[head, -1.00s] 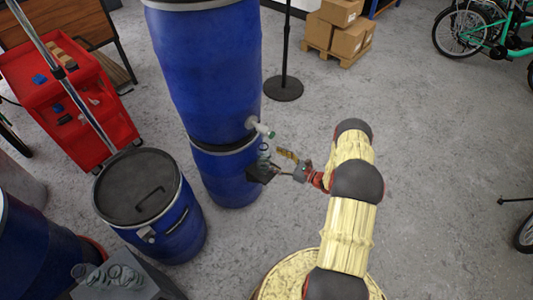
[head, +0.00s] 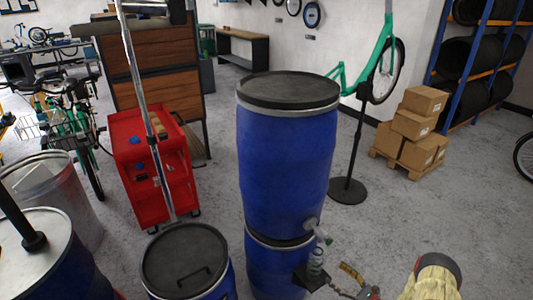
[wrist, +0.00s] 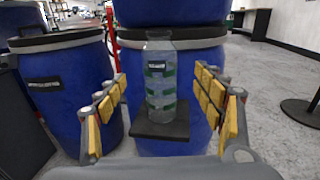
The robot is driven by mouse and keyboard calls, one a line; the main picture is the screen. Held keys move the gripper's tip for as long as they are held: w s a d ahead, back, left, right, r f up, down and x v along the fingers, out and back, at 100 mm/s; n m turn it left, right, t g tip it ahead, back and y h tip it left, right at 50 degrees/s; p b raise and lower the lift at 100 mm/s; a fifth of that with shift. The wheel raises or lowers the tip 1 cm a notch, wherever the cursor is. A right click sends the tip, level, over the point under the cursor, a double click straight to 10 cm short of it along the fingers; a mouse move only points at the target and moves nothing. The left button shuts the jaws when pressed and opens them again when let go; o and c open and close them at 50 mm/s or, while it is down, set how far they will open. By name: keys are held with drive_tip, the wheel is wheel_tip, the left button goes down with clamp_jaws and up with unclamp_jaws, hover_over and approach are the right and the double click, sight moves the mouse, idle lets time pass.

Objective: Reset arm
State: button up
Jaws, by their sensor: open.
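My gripper (wrist: 166,105) is open in the wrist view, with its yellow-padded fingers spread wide to either side. A clear bottle (wrist: 160,75) with green marks stands upright on a small black shelf (wrist: 160,131) beyond the fingers. It appears between them in the picture; I cannot tell whether it lies within their reach. In the head view my gripper (head: 350,283) is at the bottom edge, partly cut off, beside the bottle (head: 316,262) under the white tap (head: 319,231) of the tall stacked blue barrels (head: 285,170).
A shorter blue barrel with a dark lid (head: 185,260) stands left of the stack. A red tool cart (head: 140,205) is behind it. A round black stand base (head: 348,190) and stacked cardboard boxes (head: 412,130) are at the right. Grey floor (head: 410,215) between them is clear.

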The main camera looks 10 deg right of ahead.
drive_tip(key=s+a+f+n+g+y, duration=0.2)
drive_tip(key=s+a+f+g, duration=0.15)
drive_tip(key=s+a, duration=0.2)
drive_tip(key=s+a+r+n+g+y, duration=0.2)
drive_tip(key=s+a+r+n+g, duration=0.3)
drive_tip(key=s+a+g, duration=0.1)
drive_tip(key=s+a+r+n+g+h, duration=0.2)
drive_tip(key=s+r+n+h, duration=0.3)
drive_tip(key=r, duration=0.5)
drive_tip(key=s+a+r+n+g+h, duration=0.1)
drive_tip(key=s+r+n+g+h, duration=0.15)
drive_tip(key=r+n, duration=0.55)
drive_tip(key=s+a+r+n+g+h, duration=0.2)
drive_tip(key=s+r+n+g+h, duration=0.15)
drive_tip(key=r, duration=0.95)
drive_tip(key=s+a+r+n+t+h, duration=0.1)
drive_tip(key=s+a+r+n+t, duration=0.1)
drive_tip(key=r, duration=0.6)
drive_tip(key=s+a+r+n+t, duration=0.3)
drive_tip(key=a+r+n+t, duration=0.1)
drive_tip(key=r, duration=0.4)
drive_tip(key=a+t, duration=0.1)
drive_tip(key=a, duration=0.1)
drive_tip(key=shift+a+r+n+h, duration=0.35)
drive_tip(key=shift+r+h, duration=0.05)
